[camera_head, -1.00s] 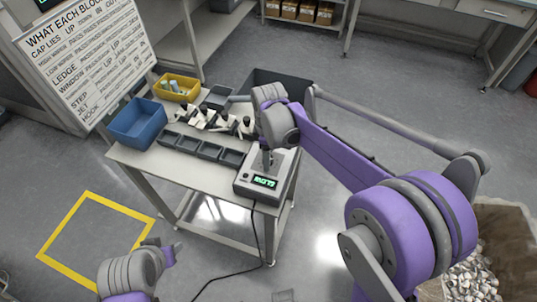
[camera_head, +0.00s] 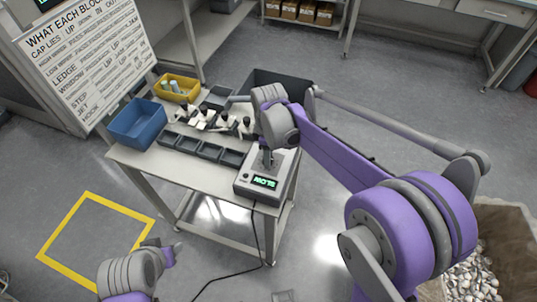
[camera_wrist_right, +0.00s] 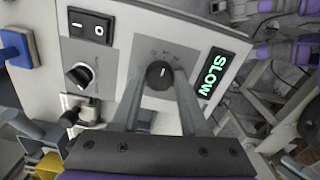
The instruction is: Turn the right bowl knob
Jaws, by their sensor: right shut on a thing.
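In the right wrist view, a round dark knob (camera_wrist_right: 160,75) with a white pointer line sits on a pale panel with small marks around it. A lit display (camera_wrist_right: 211,74) beside it reads SLOW in green. My right gripper (camera_wrist_right: 163,82) is shut on this knob, a finger on each side. In the head view, my right gripper (camera_head: 267,156) reaches down onto the grey control box (camera_head: 262,178) at the table's near right corner. My left gripper (camera_head: 168,252) is low at the left, away from the table; its fingers are too unclear to read.
The right wrist view also shows a second knob (camera_wrist_right: 80,75) and a rocker switch (camera_wrist_right: 91,27). On the table are a blue bin (camera_head: 137,122), a yellow bin (camera_head: 177,88), a row of dark trays (camera_head: 208,151) and several small parts. A cable (camera_head: 256,232) hangs from the box.

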